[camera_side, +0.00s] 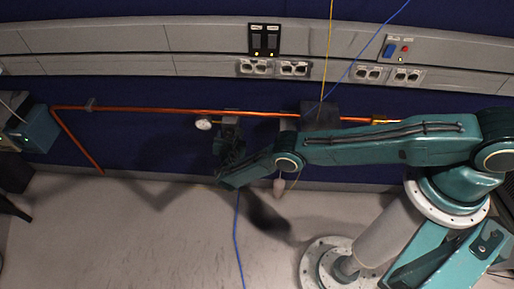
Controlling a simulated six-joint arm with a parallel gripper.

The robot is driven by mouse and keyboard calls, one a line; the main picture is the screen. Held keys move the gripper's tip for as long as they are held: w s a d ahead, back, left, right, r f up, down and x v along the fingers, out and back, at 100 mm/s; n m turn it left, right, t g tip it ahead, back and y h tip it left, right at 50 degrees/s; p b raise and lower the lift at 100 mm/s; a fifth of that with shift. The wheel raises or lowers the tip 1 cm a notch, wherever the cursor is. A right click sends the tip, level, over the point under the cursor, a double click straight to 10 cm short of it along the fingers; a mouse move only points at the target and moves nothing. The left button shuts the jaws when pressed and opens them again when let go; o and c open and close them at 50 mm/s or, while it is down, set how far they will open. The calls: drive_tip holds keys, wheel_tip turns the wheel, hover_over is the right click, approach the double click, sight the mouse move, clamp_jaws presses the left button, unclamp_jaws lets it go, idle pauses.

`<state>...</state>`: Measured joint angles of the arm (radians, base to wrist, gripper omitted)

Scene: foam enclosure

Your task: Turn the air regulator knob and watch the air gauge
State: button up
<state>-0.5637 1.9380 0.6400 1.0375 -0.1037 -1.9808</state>
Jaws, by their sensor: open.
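A small round air gauge (204,123) with a pale face sits on the left of a dark regulator fitting (231,121) on the copper pipe. The gauge's reading is too small to make out. My gripper (226,150) is open just below the fitting, dark against the blue wall. The regulator knob cannot be told apart from the dark fitting and gripper. I cannot tell whether my fingers touch it.
The copper pipe (150,110) runs along the blue wall to a teal box (36,130) at left. A dark box (320,115) sits on the pipe. A blue hose (237,240) trails over the grey floor (130,240). Sockets (273,67) line the trunking above.

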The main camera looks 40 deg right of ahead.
drive_tip(key=c, duration=1)
drive_tip(key=shift+n+g+h, duration=0.4)
drive_tip(key=shift+n+g, duration=0.1)
drive_tip(key=shift+n, duration=0.2)
drive_tip(key=o, duration=1)
drive_tip(key=shift+s+a+r, duration=0.1)
drive_tip(key=shift+a, duration=0.1)
